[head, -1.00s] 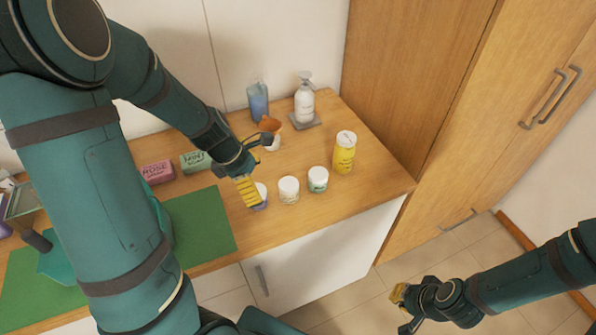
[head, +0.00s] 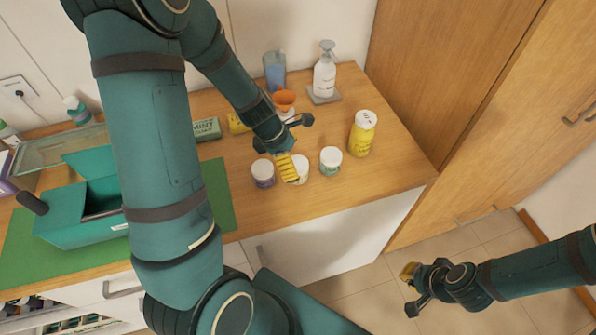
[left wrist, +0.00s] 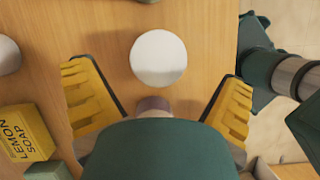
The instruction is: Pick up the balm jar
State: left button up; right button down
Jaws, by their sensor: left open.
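Three small white-lidded jars stand in a row on the counter: one with a purple label (head: 263,174), a white one in the middle (head: 302,167) and one with a green label (head: 331,161). I cannot read which one is the balm jar. My left gripper (head: 287,167) is open above the middle jar and partly hides it. In the left wrist view a round white lid (left wrist: 158,58) shows ahead of and between the spread yellow fingers, not gripped. A duller lid (left wrist: 153,105) is partly hidden by the gripper body. My right gripper (head: 408,285) is out over the floor.
A yellow bottle (head: 362,134) stands right of the jars. Behind are an orange funnel (head: 284,98), a blue bottle (head: 275,70) and a pump bottle (head: 324,75). Lemon soap (left wrist: 22,132) and mint soap (head: 206,129) lie to the left. A tall wooden cabinet (head: 450,90) bounds the right.

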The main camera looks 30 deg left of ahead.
aim_at(295, 163)
pick_arm(q)
jog(key=b+x, duration=0.2)
jog(key=x, duration=0.3)
jog(key=shift+w+f, duration=0.1)
jog(key=shift+w, duration=0.05)
jog(key=c, duration=1.3)
